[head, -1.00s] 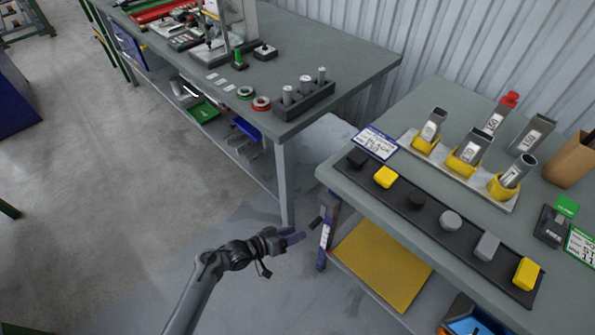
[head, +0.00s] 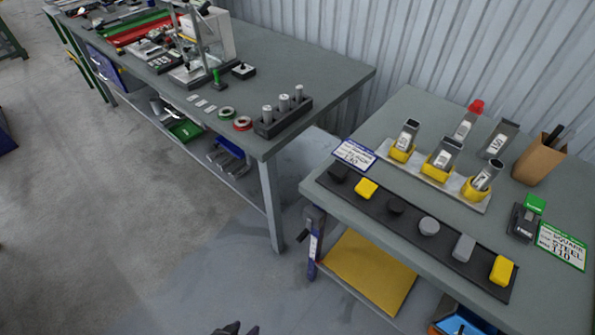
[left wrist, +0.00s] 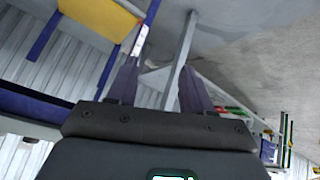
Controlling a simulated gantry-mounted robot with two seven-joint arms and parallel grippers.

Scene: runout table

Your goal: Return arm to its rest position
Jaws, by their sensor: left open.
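My left gripper (head: 236,329) shows only as dark fingertips at the bottom edge of the head view, over the bare floor in front of the tables. In the left wrist view its two fingers (left wrist: 160,88) are apart with nothing between them. The rest of my left arm is out of the head view. My right gripper is in neither view.
The right table (head: 400,262) holds a black strip (head: 448,248) of caps and plugs, and tubes in yellow holders on a plate (head: 470,203). The left workbench (head: 330,75) carries a black block with metal cylinders (head: 283,122). Floor (head: 110,230) left of the tables is clear.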

